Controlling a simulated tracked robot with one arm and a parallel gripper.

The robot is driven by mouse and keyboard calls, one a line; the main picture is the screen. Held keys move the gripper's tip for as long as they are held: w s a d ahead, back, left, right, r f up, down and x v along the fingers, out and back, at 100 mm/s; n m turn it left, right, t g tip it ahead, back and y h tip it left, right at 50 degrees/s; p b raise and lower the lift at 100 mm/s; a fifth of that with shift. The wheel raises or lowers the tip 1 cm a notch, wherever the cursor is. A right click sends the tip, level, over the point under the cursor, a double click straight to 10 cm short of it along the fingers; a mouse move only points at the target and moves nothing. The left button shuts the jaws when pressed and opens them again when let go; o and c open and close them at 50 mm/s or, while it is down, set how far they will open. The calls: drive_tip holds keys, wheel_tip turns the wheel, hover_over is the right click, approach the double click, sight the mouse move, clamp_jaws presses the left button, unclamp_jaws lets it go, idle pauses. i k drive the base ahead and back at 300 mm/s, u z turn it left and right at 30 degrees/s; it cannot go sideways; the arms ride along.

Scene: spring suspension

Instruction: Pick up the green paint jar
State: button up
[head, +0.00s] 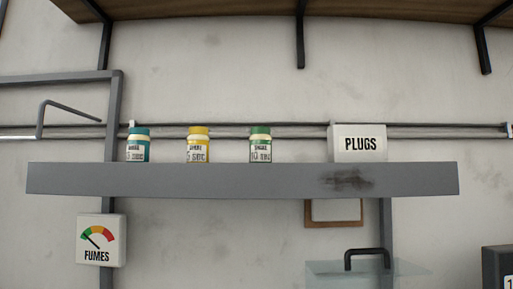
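Three small paint jars stand upright in a row on a grey wall shelf (240,181). The green paint jar (260,145) has a green lid and a pale label, and is the rightmost of the three. A yellow jar (198,145) stands to its left, apart from it. A teal jar (138,145) stands further left. The shelf's front board hides the very bottoms of the jars. My gripper does not show in the head view.
A white PLUGS box (360,143) stands on the shelf right of the green jar, with a clear gap between. A wooden shelf with dark brackets hangs overhead. A FUMES gauge (101,240) hangs below left. A dark handle (368,255) shows below right.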

sight(261, 139)
drive_tip(key=k, duration=0.45)
drive_tip(key=z, duration=1.95)
drive_tip(key=i, duration=1.35)
drive_tip(key=u, duration=2.65)
drive_tip(key=i, duration=0.85)
drive_tip(key=z, duration=0.05)
